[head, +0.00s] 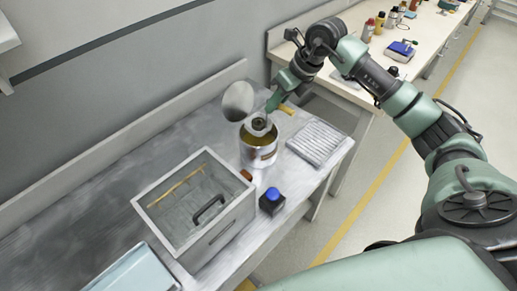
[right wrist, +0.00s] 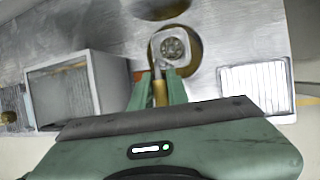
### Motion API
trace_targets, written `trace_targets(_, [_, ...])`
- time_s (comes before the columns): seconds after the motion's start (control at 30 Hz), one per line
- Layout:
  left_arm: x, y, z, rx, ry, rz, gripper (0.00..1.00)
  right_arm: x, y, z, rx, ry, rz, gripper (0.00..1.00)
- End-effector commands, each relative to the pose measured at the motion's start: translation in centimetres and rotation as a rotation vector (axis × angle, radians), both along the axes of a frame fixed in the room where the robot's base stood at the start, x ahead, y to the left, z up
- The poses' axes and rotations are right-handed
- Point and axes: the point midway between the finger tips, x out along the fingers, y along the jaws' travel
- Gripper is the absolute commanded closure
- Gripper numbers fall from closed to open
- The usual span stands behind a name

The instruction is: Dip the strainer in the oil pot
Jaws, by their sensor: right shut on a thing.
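The oil pot (head: 259,157) is a metal can with yellow-brown oil, upright on the grey metal bench. The strainer (head: 259,124) is a small pale cup with a dark perforated middle. It is at the pot's mouth, and the right wrist view shows the strainer (right wrist: 173,47) over the pot opening, with the brown rim (right wrist: 195,42) around its right side. I cannot tell how deep it sits. My right gripper (head: 275,101) is shut on the strainer's yellow-brown handle (right wrist: 160,92), above and behind the pot. My left gripper is not in view.
A grey clear-topped box (head: 163,222) with a black handle stands front left of the pot. A blue-capped bottle (head: 272,203) is in front. A ribbed white tray (head: 319,143) lies right, a round metal disc (head: 238,101) behind.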

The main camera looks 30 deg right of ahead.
Motion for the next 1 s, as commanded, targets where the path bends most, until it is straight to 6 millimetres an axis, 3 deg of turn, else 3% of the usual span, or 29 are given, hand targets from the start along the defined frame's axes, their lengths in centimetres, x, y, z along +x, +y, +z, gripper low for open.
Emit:
trace_targets(0.47, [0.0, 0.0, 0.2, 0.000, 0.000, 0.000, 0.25, 0.1, 0.0, 0.4, 0.001, -0.004, 0.000, 1.00])
trace_targets(0.83, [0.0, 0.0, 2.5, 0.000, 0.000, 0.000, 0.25, 0.1, 0.0, 3.8, 0.000, -0.005, 0.000, 1.00])
trace_targets(1.0, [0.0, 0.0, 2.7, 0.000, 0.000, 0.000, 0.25, 0.1, 0.0, 4.3, 0.002, -0.004, 0.001, 1.00])
